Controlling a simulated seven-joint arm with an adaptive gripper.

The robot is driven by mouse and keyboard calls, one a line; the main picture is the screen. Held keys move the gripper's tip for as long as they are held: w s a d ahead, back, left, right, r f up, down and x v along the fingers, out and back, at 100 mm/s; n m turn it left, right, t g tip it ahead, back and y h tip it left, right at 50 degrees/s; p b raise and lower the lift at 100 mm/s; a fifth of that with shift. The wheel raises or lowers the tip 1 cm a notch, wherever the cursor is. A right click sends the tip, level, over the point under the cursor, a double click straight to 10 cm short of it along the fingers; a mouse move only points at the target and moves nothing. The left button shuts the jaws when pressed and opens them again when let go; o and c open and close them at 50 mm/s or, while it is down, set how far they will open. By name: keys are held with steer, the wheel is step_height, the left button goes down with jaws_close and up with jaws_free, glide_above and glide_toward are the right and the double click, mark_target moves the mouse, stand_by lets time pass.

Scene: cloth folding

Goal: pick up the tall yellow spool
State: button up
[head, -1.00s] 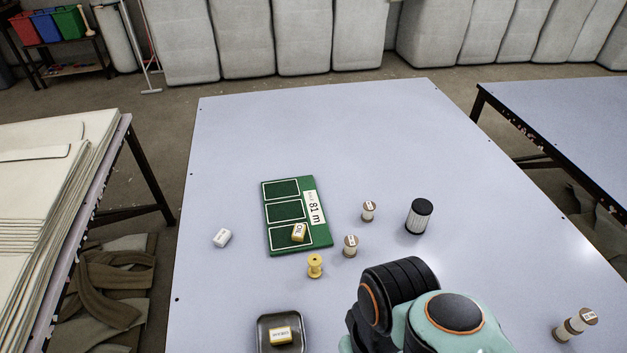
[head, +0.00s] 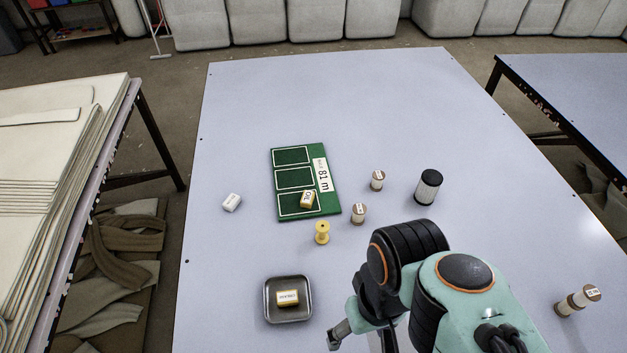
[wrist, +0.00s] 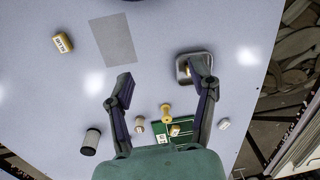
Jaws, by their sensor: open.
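The yellow spool (head: 322,232) stands upright on the pale table, just below the green board (head: 308,217) in the head view. In the wrist view the spool (wrist: 166,109) shows in the space between the two fingers, beyond them. My gripper (wrist: 160,68) has its fingers wide apart with nothing held. In the head view only part of my gripper (head: 340,333) shows at the lower edge, to the right of the metal tray and nearer than the spool.
A metal tray (head: 269,312) holding a labelled yellow block (head: 288,298) lies below the spool. Small wooden-ended spools (head: 359,213) (head: 377,180) and a black-capped spool (head: 428,187) stand to the right. A white block (head: 232,202) lies left of the board. The far table is clear.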

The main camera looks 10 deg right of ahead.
stand_by(0.3)
steer(key=shift+c, duration=0.9)
